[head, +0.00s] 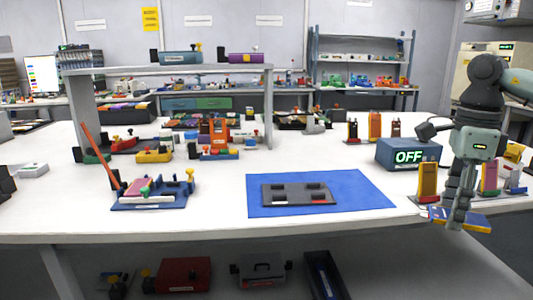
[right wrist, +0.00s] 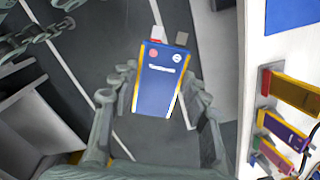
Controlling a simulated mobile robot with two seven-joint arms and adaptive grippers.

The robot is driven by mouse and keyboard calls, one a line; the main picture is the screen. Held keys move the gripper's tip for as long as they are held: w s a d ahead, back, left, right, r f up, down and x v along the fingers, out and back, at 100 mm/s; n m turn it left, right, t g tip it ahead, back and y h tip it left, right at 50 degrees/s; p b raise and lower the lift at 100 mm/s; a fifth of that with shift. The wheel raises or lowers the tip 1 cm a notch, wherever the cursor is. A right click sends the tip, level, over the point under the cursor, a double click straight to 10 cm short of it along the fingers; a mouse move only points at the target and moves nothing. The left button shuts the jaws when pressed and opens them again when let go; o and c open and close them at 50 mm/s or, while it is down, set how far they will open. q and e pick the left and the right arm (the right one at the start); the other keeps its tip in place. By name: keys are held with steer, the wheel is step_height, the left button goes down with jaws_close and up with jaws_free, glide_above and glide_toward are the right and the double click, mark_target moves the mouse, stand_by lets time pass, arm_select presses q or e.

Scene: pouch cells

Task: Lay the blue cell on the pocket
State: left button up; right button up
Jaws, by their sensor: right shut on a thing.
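The blue cell (right wrist: 160,80) has yellow side edges, a white label and two tabs, one pale and one dark. My right gripper (right wrist: 155,100) is shut on it, a finger on each long side. In the head view my right gripper (head: 452,217) points down at the table's front right edge, with the blue cell (head: 474,220) held roughly flat at its fingertips, clear of the table top. A dark grey plate (head: 298,200) with several black blocks lies on a blue mat (head: 370,190), left of the gripper; I cannot tell its pocket clearly. My left gripper does not show in the head view.
A yellow-edged orange cell (head: 427,180) stands upright close beside the right gripper. A box reading OFF (head: 408,155) is behind it. A fixture with an orange lever (head: 150,193) stands left. The white table between the fixture and the mat is clear.

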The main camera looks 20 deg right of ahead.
steer(key=shift+a+f, duration=0.15)
steer(key=shift+f, duration=0.2)
steer(key=shift+w+a+f+n, duration=0.2)
steer(key=shift+n, duration=0.3)
steer(key=w+a+f+n, duration=0.3)
steer(key=a+n, duration=0.5)
steer(key=a, duration=0.1)
steer(key=w+a+f+n, duration=0.3)
steer(key=a+f+n, duration=0.1)
steer(key=a+n, duration=0.55)
steer(key=w+a+f+n, duration=0.3)
steer(key=a+n, duration=0.5)
steer(key=a, duration=0.1)
steer(key=f, duration=0.3)
steer(key=a+f, duration=0.1)
steer(key=f, duration=0.1)
steer(key=shift+w+f, duration=0.1)
steer(key=shift+f, duration=0.2)
